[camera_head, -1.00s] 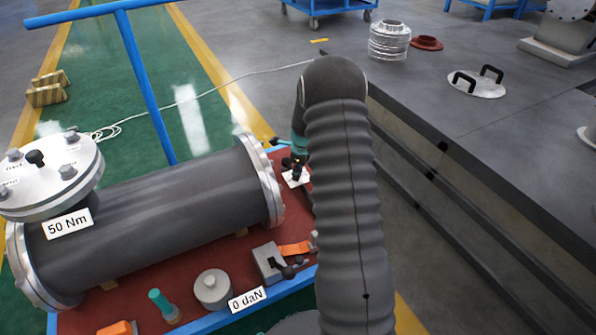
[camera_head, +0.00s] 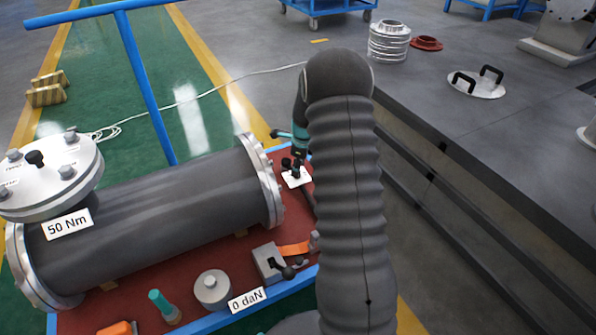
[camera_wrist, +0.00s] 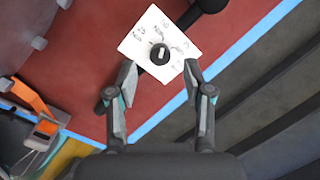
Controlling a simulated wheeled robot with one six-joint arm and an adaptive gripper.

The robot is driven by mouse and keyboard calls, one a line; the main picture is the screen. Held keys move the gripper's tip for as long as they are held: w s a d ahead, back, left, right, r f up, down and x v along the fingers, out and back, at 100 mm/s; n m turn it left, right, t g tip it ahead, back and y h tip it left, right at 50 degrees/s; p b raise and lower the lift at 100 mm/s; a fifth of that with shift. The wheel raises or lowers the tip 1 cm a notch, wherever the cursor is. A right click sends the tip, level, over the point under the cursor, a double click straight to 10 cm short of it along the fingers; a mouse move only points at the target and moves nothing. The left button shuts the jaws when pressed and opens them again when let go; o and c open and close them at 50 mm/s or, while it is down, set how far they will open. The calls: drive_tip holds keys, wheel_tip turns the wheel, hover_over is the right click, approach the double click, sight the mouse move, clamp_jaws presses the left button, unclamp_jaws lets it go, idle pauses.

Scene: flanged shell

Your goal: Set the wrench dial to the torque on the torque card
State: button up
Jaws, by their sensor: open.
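The wrench dial (camera_wrist: 159,54) is a round black knob with a white mark, on a white plate (camera_wrist: 138,43) with small printed marks too blurred to read. A dark bar, seemingly the wrench, runs beneath the plate. My gripper (camera_wrist: 160,76) is open and empty, its two fingertips apart on either side of the plate's near edge, with the dial just beyond them. In the head view the white plate (camera_head: 296,178) lies on the red cart top, below my wrist. A white card (camera_head: 67,224) reading "50 Nm" shows at the left, in front of the shell's flange cover.
The grey flanged shell (camera_head: 165,215) lies left of the plate on the red, blue-edged cart. A "0 daN" card (camera_head: 247,299), a grey clamp block (camera_head: 268,262) and a grey cylinder (camera_head: 212,289) are near the front edge. A dark stepped platform (camera_head: 480,170) is at right.

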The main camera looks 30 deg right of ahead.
sight(301, 182)
wheel_tip(301, 182, up, 8)
drive_tip(key=s, duration=0.1)
drive_tip(key=shift+s+d+r, duration=0.15)
drive_tip(key=shift+s+r, duration=0.05)
idle(0.5)
